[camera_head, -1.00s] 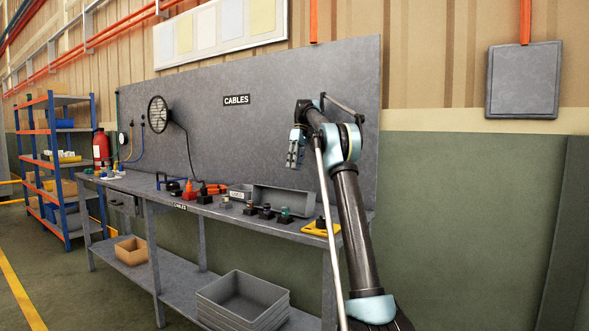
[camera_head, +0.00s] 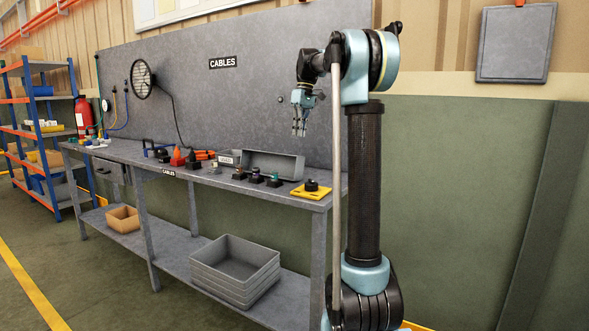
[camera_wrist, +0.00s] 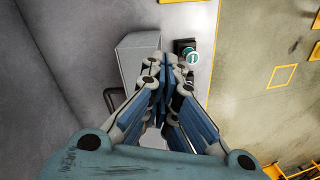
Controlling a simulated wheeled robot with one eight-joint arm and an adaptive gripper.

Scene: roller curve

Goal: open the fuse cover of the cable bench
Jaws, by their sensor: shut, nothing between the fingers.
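My gripper (camera_head: 299,130) is shut and empty, pointing down above the right part of the cable bench (camera_head: 120,151), well clear of its top. In the wrist view my gripper (camera_wrist: 166,70) hides part of a grey box (camera_wrist: 140,42). A dark curved handle (camera_wrist: 112,97) shows left of the fingers. In the head view a small grey box with a pale label (camera_head: 228,158) stands beside a longer grey open-looking box (camera_head: 274,164). Its label is too small to read, so I cannot tell which part is the fuse cover.
Several small black-based controls (camera_head: 256,175) line the bench front; one with a teal top (camera_wrist: 191,57) is beside the fingers. A yellow plate with a black knob (camera_head: 311,190) sits at the right end. The grey back panel (camera_head: 200,100) rises behind. Stacked bins (camera_head: 236,270) lie below.

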